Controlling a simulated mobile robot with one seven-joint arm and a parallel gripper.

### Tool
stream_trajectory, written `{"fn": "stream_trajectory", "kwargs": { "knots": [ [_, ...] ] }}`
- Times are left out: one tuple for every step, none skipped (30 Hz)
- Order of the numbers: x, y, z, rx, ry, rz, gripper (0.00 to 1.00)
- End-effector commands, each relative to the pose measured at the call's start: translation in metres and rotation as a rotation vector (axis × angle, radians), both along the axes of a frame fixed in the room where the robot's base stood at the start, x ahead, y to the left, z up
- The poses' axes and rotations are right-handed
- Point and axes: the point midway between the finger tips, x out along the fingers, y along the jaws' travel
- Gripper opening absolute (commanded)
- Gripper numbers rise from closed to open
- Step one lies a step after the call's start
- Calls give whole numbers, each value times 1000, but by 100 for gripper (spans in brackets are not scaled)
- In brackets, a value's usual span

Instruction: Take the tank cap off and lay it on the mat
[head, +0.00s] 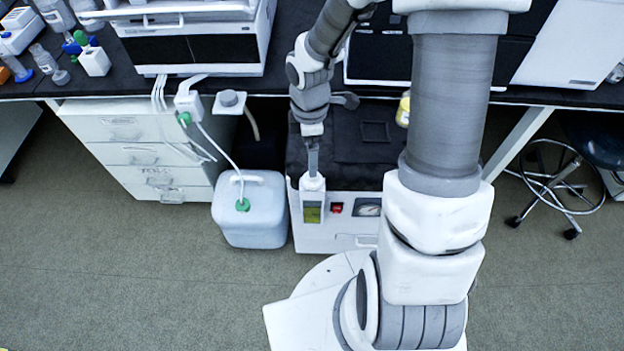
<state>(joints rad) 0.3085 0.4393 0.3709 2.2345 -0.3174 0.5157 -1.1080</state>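The tank (250,222) is a pale, translucent square canister on the floor, left of the white pump-like unit. Its green cap (242,204) sits on top at the front, with a thin white tube running up from it. A thin dark square (376,132), which looks like the mat, lies on the unit's dark top; my arm stands close to its right. My gripper (313,160) points down over the unit's front left, right of the tank and apart from the cap. Its fingers are too small and seen too edge-on to tell open from shut.
The white unit (338,232) has a yellow-green window, a red switch and a gauge on its front. A yellow bottle (403,110) is partly behind my arm. A white drawer cabinet (140,150) stands left under the bench. Tubes hang above the tank. The floor in front is clear.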

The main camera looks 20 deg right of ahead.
Motion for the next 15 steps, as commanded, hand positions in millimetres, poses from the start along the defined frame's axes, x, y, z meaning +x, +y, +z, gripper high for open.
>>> {"fn": "stream_trajectory", "kwargs": {
  "knots": [
    [-1, 1, -15, 1, 4, 1, 98],
    [-1, 1, -21, 0, 3, 0, 98],
    [-1, 0, -27, 1, 4, 0, 98],
    [-1, 0, -31, 0, 3, 1, 98],
    [0, 0, -34, 0, 2, 1, 98],
    [-1, 0, -38, 0, 2, 0, 98],
    [-1, 0, -40, 0, 2, -1, 98],
    [-1, 0, -41, 0, 2, -2, 98],
    [-1, 0, -42, 0, 1, -2, 98],
    [0, 0, -43, 0, 1, -2, 98],
    [0, 0, -44, 0, 1, -2, 98],
    [0, 0, -46, 0, 1, -2, 98],
    [0, 0, -48, 0, 1, -2, 98],
    [0, -1, -51, 0, 1, -2, 98],
    [-1, -1, -56, -1, 2, -2, 98]
  ]
}}
